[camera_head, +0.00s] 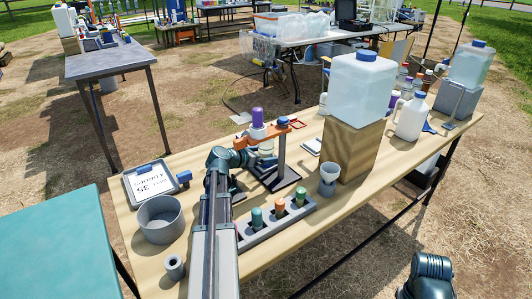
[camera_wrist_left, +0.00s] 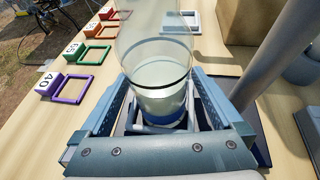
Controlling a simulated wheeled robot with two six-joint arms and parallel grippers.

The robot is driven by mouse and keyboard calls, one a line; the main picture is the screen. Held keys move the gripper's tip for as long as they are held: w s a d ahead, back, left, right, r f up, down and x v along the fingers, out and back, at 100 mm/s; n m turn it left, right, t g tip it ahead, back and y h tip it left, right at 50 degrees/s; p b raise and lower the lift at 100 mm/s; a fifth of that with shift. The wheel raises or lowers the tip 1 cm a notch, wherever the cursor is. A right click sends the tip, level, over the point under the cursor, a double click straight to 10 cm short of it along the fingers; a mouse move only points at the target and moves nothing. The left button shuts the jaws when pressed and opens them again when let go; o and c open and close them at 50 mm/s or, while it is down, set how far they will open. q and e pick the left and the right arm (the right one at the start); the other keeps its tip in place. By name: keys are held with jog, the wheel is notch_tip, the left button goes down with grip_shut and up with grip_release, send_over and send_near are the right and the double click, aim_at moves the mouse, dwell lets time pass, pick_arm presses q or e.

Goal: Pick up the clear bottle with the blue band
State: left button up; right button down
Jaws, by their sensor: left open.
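The clear bottle with the blue band (camera_wrist_left: 160,70) stands between the fingers of my left gripper (camera_wrist_left: 165,112) in the left wrist view. Its blue band shows low down, near the gripper's palm, and a thin dark ring circles it higher up. The fingers are open on either side of it. In the head view my left gripper (camera_head: 240,160) is beside a stand with an orange arm (camera_head: 262,134), and the bottle there is mostly hidden. My right gripper is out of view; only a dark part of my arm shows at the lower right.
The stand's grey post (camera_wrist_left: 260,55) rises close to the right finger. Coloured frames (camera_wrist_left: 95,55) with number tags lie on the left. A rack with capped tubes (camera_head: 278,222), a grey pot (camera_head: 160,219) and a wooden block with a water container (camera_head: 350,150) stand nearby.

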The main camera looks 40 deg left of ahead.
pick_arm(q)
jog(key=c, duration=1.5)
jog(key=shift+c, duration=0.2)
jog(key=shift+r, duration=0.15)
notch_tip(320, 180, up, 34)
jog(key=p, duration=3.4)
